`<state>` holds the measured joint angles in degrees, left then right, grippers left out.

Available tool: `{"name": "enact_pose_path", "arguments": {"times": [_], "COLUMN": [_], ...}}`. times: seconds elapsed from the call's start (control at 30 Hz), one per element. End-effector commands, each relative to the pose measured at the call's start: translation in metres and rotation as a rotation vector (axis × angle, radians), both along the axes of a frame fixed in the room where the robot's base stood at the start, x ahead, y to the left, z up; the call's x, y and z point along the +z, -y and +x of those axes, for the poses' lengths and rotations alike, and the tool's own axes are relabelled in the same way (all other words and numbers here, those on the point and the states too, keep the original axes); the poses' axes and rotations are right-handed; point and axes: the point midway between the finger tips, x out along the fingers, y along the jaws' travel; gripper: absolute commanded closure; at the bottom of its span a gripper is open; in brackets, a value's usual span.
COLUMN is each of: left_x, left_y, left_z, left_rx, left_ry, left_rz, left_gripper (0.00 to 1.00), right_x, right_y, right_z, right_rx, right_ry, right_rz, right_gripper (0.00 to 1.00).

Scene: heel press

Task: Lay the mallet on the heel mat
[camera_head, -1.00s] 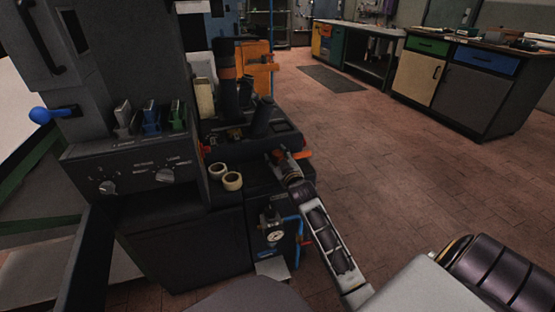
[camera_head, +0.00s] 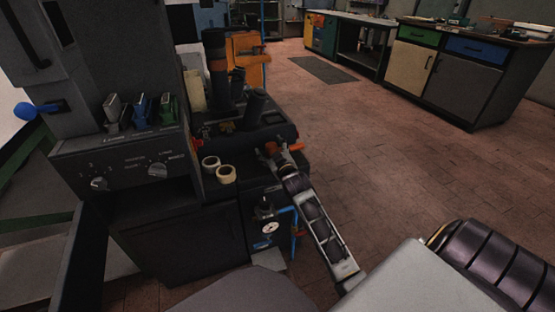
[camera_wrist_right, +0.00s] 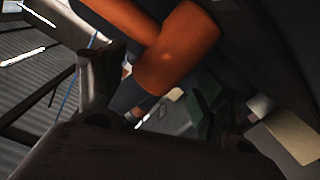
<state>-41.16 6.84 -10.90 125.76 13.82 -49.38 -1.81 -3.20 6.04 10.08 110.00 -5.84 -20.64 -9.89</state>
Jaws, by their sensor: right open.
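An orange piece (camera_head: 290,147), which looks like part of the mallet, shows at the right edge of the dark press bench. In the right wrist view, an orange form (camera_wrist_right: 178,50) with a dark grey part below it fills the upper middle. My right gripper (camera_head: 268,149) is open at the bench's right edge, close beside the orange piece. In the wrist view its fingers (camera_wrist_right: 152,95) stand apart, with the orange and grey form between and beyond them; I cannot tell whether they touch. I cannot make out the heel mat for certain. My left gripper is not in view.
Two tape rolls (camera_head: 219,169) stand on the bench left of my right gripper. Dark upright cylinders (camera_head: 216,65) rise behind it. A control panel (camera_head: 125,165) with knobs is at left. A gauge unit (camera_head: 268,227) hangs below. Open floor (camera_head: 390,150) lies to the right.

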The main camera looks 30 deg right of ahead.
Motion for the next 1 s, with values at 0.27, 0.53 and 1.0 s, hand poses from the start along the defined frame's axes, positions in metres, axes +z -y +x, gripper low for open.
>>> {"name": "enact_pose_path", "arguments": {"times": [0.27,0.53,1.0], "left_x": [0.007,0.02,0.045], "left_y": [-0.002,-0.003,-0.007], "left_z": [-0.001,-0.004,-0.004], "left_rx": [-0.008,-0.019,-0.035], "left_ry": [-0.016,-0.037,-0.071], "left_rz": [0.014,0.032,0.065], "left_gripper": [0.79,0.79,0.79], "right_x": [0.0,0.002,0.003], "right_y": [-0.003,-0.008,-0.016], "right_z": [-0.015,-0.037,-0.076], "right_rx": [0.0,0.0,-0.001], "right_ry": [-0.002,-0.001,-0.002], "right_rz": [0.0,0.001,0.001], "right_gripper": [0.28,0.28,0.28]}}
